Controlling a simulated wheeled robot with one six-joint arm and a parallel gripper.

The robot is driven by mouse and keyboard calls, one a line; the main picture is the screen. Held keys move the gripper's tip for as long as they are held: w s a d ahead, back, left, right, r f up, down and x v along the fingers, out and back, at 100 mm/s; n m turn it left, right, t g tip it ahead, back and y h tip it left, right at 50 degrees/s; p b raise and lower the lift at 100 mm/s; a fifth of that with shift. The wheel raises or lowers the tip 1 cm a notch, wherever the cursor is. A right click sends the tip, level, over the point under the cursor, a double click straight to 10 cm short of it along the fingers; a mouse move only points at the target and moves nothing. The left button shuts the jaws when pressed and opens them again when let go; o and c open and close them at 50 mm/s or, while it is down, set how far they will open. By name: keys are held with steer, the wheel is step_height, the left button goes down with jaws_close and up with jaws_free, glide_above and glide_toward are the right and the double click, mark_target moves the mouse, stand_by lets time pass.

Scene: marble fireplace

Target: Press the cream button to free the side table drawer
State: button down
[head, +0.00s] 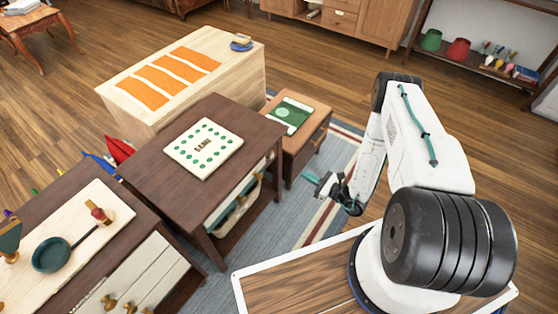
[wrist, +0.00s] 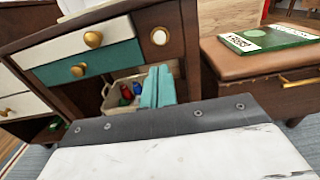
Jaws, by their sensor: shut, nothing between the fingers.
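The cream button (wrist: 159,36) is a round disc in a brass-coloured ring on the dark wood front of the side table (wrist: 172,15), right of its drawers. The side table (head: 226,115) is also in the head view, where I cannot clearly make out the button. The upper white drawer (wrist: 78,41) and the teal drawer (wrist: 88,66) have gold knobs and look shut. My gripper (wrist: 158,72) has teal fingers, shut and empty, below the button in the wrist view and seemingly apart from it. In the head view my gripper (head: 311,179) is right of the table, over the rug.
A basket with bottles (wrist: 125,92) sits in the open space under the drawers. A game board (head: 203,148) lies on the side table. The blue rug (head: 325,165) between is clear.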

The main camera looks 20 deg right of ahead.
mark_target(273, 156)
steer(key=shift+w, duration=0.1)
steer(key=x, duration=1.4)
steer(key=shift+x, duration=1)
steer(key=shift+w+r, duration=0.1)
steer(key=shift+r, duration=0.05)
steer(key=v, duration=1.5)
steer(key=shift+f, duration=0.25)
